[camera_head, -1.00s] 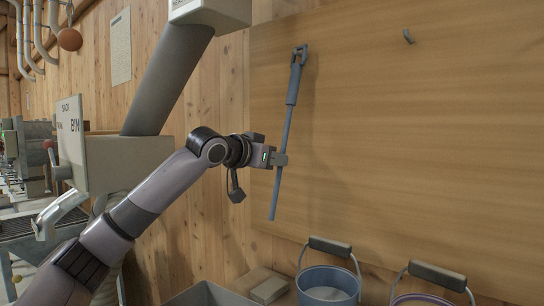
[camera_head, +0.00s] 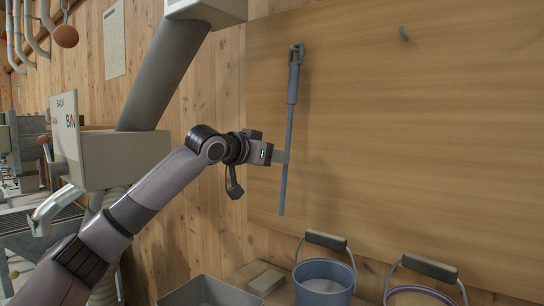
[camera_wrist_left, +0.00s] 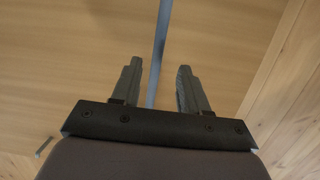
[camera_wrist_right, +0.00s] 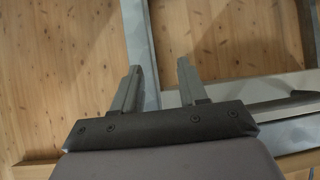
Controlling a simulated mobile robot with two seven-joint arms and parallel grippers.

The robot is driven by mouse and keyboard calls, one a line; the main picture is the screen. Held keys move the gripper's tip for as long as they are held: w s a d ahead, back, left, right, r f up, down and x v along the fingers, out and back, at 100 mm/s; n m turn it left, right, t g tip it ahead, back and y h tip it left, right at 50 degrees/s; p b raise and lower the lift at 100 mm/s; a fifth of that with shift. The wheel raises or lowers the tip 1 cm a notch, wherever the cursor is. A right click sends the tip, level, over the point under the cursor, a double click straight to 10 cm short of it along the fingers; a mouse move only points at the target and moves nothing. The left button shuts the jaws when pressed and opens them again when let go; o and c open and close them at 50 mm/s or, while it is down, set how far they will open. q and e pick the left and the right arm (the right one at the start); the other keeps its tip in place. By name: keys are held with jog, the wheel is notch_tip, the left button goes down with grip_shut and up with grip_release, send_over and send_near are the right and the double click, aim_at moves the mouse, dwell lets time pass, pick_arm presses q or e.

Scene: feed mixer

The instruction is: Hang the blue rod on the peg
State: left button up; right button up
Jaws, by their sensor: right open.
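The blue rod (camera_head: 289,150) stands nearly upright against the wooden board, its looped head at the top. Whether a peg passes through that loop is too small to tell. A small bare peg (camera_head: 404,35) sticks out of the board, up and right of the rod. My left gripper (camera_head: 283,156) is around the rod's middle. In the left wrist view my left gripper (camera_wrist_left: 157,85) has its fingers apart, with the rod (camera_wrist_left: 160,45) between them and a gap on each side. My right gripper (camera_wrist_right: 157,85) is open and empty, beside grey metal bars.
A grey bin with a sign (camera_head: 120,155) stands left, behind my left arm.

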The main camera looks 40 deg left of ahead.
pick_arm(q)
jog(key=shift+s, duration=0.1)
jog(key=b+v, duration=0.1)
jog(key=v, duration=0.6)
jog(key=shift+b, duration=0.4)
jog(key=shift+r, duration=0.1)
